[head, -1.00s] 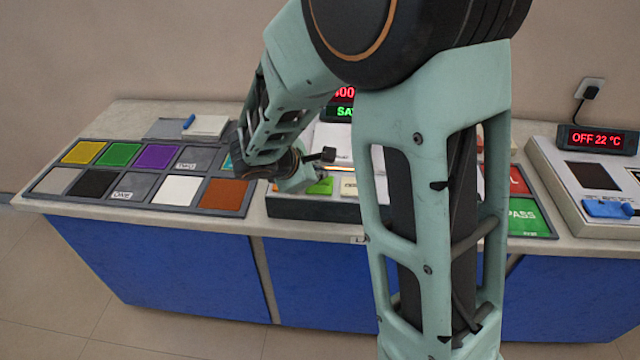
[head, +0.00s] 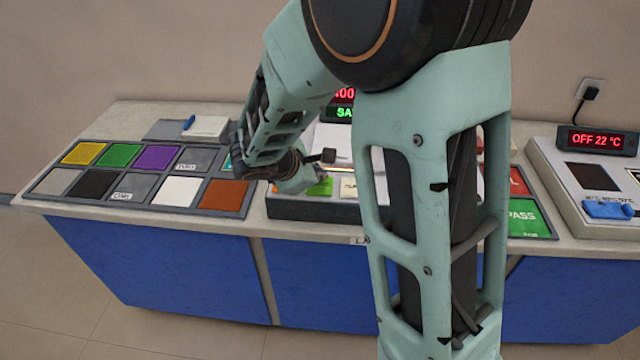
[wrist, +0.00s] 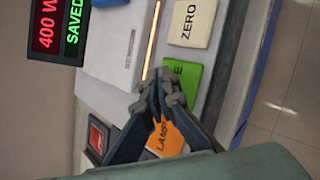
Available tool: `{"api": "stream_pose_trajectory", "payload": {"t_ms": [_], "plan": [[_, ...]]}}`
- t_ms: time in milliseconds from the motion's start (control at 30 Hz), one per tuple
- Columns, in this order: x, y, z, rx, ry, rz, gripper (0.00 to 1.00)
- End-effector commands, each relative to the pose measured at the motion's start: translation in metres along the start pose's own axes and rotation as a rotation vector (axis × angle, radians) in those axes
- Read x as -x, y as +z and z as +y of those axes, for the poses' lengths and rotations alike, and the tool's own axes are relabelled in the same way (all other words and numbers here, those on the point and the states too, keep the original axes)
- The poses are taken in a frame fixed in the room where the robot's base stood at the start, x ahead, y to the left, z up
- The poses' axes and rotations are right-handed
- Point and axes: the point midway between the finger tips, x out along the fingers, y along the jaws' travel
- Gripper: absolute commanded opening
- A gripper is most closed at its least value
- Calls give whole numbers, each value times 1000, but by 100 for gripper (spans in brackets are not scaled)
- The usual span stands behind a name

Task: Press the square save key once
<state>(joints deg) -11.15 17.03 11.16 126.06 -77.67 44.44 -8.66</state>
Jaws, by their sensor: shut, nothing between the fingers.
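The green square key (wrist: 185,77) is on the instrument panel, its label partly covered, with a final E showing. It also shows in the head view (head: 321,187), just right of my gripper. My gripper (wrist: 172,97) is shut and empty, its fingertips at the edge of the green key in the wrist view. I cannot tell whether they touch it. An orange LAMP key (wrist: 166,138) shows between the finger links. A cream ZERO key (wrist: 192,22) is on the other side of the green key. The display (wrist: 60,28) reads 400 W in red and SAVED in green.
Left of the panel is a board of coloured squares (head: 177,190) on the counter. Right are red and green pads (head: 526,216) and a device with a display reading OFF 22 °C (head: 597,140). My arm hides much of the panel in the head view.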

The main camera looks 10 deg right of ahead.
Motion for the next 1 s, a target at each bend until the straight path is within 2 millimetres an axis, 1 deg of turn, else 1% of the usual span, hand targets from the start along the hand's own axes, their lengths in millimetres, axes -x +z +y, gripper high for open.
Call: {"api": "stream_pose_trajectory", "payload": {"t_ms": [300,1000], "plan": [[-6,-5,-5,1,0,0,0],[-8,-6,-6,0,0,0,0]]}}
